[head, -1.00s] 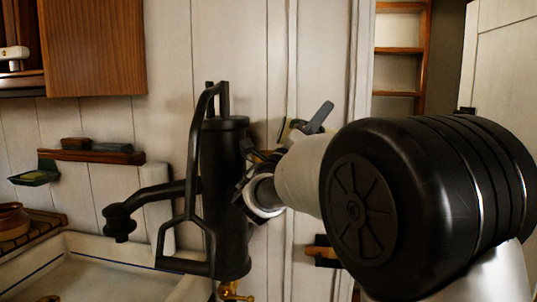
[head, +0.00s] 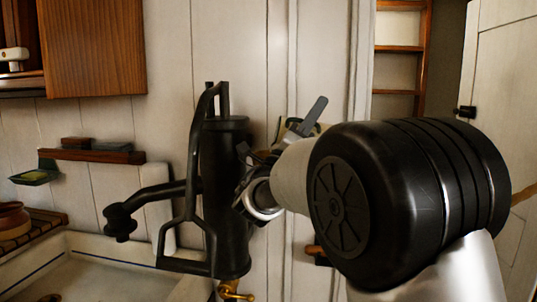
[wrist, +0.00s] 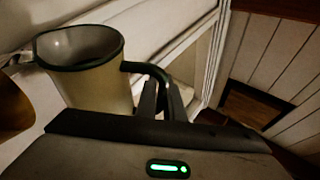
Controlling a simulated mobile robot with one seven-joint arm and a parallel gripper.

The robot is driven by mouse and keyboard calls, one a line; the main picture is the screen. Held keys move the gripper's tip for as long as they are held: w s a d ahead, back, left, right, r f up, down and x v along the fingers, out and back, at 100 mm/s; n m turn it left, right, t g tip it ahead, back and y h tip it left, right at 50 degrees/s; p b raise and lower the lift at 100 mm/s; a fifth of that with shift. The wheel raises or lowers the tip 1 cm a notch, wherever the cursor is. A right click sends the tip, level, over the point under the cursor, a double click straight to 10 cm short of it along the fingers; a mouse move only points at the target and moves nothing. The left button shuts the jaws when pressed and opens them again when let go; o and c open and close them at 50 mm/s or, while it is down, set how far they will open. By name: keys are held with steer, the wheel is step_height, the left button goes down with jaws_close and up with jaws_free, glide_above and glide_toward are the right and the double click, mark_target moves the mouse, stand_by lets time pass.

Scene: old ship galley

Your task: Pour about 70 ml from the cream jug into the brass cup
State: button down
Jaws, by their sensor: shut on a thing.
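The cream jug (wrist: 95,85) shows in the wrist view, pale cream with a dark rim and a dark green handle (wrist: 148,70). My gripper (wrist: 163,98) is shut on that handle, with the jug's body to the left of the fingers. The jug's mouth is open to the camera; I see a grey inside but cannot tell the liquid level. I cannot identify the brass cup in either view.
A tall black hand pump (head: 222,200) stands in front of my gripper, close to it in the picture. A white sink (head: 95,275) lies lower left, with a brass tap (head: 232,291) beside it. A small shelf (head: 95,155) is on the wall. A brown rounded thing (wrist: 12,105) is left of the jug.

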steer(key=shift+r+m+h, duration=0.2)
steer(key=shift+m+h, duration=0.1)
steer(key=shift+h, duration=0.1)
steer(key=shift+w+r+m+g+h+p, duration=0.1)
steer(key=shift+r+m+g+h+p, duration=0.2)
steer(key=shift+m+g+h+p, duration=0.3)
steer(key=shift+w+f+m+h, duration=0.1)
steer(key=shift+w+m+h, duration=0.1)
steer(key=shift+m+h, duration=0.25)
steer(key=shift+s+a+r, duration=0.1)
steer(key=shift+s+r, duration=0.1)
steer(key=shift+s+f+m+g+h, duration=0.1)
steer(key=shift+s+m+g+h, duration=0.15)
steer(key=shift+m+h, duration=0.35)
